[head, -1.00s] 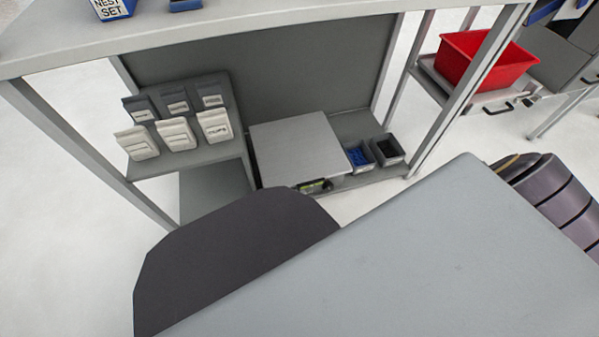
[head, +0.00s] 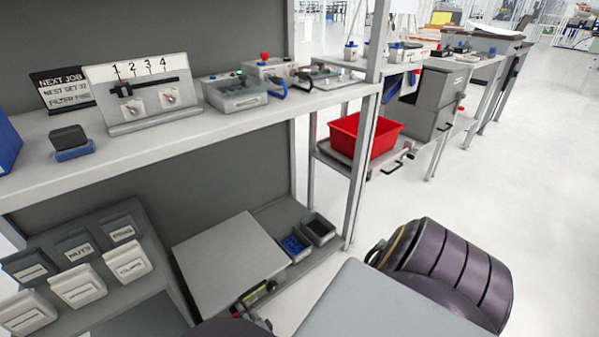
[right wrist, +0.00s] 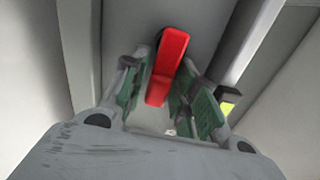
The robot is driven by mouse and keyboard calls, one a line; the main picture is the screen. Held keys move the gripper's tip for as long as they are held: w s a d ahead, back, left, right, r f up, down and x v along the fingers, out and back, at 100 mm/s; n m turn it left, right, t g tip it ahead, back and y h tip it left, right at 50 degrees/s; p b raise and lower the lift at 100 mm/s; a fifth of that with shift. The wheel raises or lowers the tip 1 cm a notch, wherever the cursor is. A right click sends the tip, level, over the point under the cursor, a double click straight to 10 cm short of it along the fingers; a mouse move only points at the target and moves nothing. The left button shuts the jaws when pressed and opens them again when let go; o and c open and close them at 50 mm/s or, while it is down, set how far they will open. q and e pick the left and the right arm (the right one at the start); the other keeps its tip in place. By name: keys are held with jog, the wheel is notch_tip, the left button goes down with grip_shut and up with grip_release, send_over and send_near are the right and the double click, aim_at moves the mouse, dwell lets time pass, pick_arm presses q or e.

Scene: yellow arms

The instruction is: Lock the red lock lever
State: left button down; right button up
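The red lock lever (right wrist: 168,65) shows in the right wrist view as a long red bar on a grey surface. My right gripper (right wrist: 160,82) has its two green-padded fingers apart, one on each side of the lever's near part. I cannot tell whether either finger touches it. In the head view a grey box (head: 228,262) stands on the lower shelf, with a small dark fitting with a yellow-green part (head: 256,293) at its front edge. The lever is not clear there, and the right gripper is mostly hidden behind my arm. My left gripper is not in view.
Blue-filled (head: 295,245) and dark-filled bins (head: 319,229) stand right of the box. A rack of labelled containers (head: 78,285) stands left. The upper shelf (head: 190,133) carries a numbered panel (head: 138,95) and devices. A shelf post (head: 362,170) rises at the right.

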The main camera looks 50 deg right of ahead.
jog(key=shift+r+n, duration=0.15)
jog(key=shift+n, duration=0.35)
